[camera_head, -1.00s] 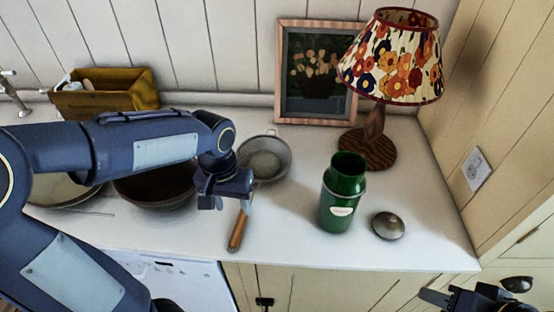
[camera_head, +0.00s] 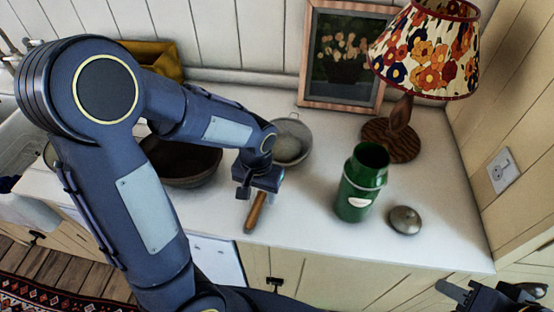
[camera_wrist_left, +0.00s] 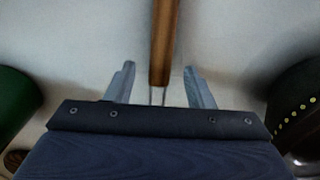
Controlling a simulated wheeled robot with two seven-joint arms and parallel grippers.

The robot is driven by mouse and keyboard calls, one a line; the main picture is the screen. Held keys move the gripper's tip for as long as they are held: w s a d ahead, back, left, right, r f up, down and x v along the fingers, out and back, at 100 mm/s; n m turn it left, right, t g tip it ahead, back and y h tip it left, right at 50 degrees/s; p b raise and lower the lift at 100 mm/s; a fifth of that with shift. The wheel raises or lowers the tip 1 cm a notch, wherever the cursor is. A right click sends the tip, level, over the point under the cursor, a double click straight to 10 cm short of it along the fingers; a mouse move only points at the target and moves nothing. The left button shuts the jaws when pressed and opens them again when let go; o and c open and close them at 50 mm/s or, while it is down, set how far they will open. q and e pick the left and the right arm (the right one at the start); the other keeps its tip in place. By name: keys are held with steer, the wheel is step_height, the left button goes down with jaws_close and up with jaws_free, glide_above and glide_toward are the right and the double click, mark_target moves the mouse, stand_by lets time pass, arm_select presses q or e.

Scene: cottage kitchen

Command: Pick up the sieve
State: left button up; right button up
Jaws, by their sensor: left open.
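The sieve has a round grey mesh bowl (camera_head: 292,142) and a brown wooden handle (camera_head: 255,213), and lies on the white countertop with its handle toward the front edge. My left gripper (camera_head: 257,192) is above the sieve's handle end near the bowl and hides the join. In the left wrist view its two fingers (camera_wrist_left: 159,69) are apart, one on each side of the handle (camera_wrist_left: 164,40), with nothing gripped. My right gripper (camera_head: 452,292) is low at the right, partly cut off, and its jaw opening is unclear.
A green canister (camera_head: 360,187) and a metal lid (camera_head: 405,220) stand right of the sieve. A dark bowl (camera_head: 185,165) is left, partly behind my arm. A floral lamp (camera_head: 425,50) and picture frame (camera_head: 345,60) stand behind. Counter between the handle and canister is clear.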

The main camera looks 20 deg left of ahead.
arm_select(q)
steer(key=shift+f, duration=0.7)
steer(key=c, duration=1)
steer(key=shift+r, duration=0.2)
